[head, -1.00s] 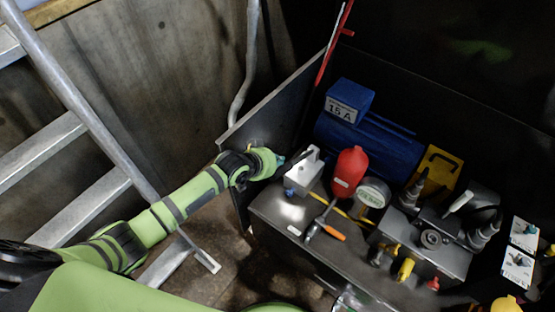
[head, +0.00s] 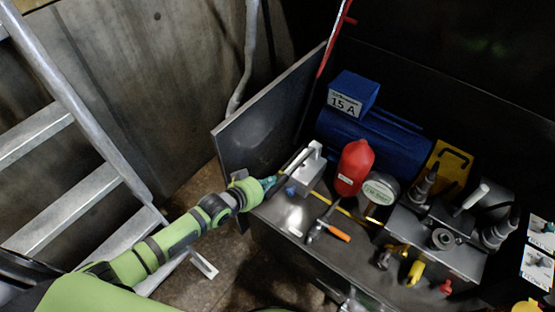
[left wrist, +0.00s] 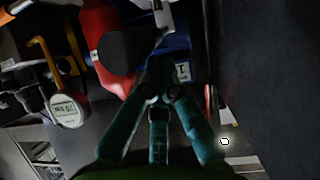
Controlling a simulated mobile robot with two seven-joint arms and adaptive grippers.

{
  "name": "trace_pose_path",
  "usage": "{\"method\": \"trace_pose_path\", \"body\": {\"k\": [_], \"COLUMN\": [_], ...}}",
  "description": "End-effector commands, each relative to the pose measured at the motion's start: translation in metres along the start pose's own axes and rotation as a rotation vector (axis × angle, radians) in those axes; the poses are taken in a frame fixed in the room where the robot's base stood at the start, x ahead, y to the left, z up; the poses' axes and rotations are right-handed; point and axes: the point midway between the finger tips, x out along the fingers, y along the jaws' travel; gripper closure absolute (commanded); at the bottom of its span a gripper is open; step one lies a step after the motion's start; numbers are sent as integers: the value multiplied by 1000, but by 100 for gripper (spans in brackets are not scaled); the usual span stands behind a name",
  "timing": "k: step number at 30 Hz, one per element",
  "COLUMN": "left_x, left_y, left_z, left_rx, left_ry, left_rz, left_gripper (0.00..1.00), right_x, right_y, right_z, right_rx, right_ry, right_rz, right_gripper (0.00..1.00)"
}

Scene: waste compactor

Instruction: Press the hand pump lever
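The hand pump (head: 306,177) is a light grey block at the left end of the dark bench in the head view. Its lever (head: 298,160) is a grey bar slanting down to the left from the pump's top. My left gripper (head: 275,181) has teal fingers and is at the lever's lower left end. In the left wrist view the fingertips (left wrist: 161,80) come together, with a pale metal bar just beyond them. Whether they touch the lever is unclear. My right gripper is not in view.
A red bottle (head: 354,167), a round gauge (head: 380,188) and a blue motor (head: 372,140) are right of the pump. An orange-handled tool (head: 327,226) lies in front. A dark upright panel (head: 255,130) stands behind my left gripper. A ladder (head: 75,180) is at left.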

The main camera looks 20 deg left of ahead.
Motion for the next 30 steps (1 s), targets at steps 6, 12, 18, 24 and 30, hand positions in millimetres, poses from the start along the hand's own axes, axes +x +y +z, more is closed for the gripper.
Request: {"method": "trace_pose_path", "body": {"k": [6, 12, 18, 24, 30], "left_x": [10, 15, 16, 15, 15], "left_y": [-7, -9, -9, -8, -8], "left_z": [36, 48, 54, 55, 53], "left_rx": [-1, -1, -1, -1, -2], "left_ry": [-11, -13, -21, -23, -22], "left_rz": [-1, -1, -1, 0, 0], "left_gripper": [100, 100, 100, 100, 100], "right_x": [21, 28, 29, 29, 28], "right_y": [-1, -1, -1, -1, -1], "right_z": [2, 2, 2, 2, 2], "right_rx": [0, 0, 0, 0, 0], "right_ry": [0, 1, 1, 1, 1], "right_rz": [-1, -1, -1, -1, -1], "right_gripper": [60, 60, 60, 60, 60]}}
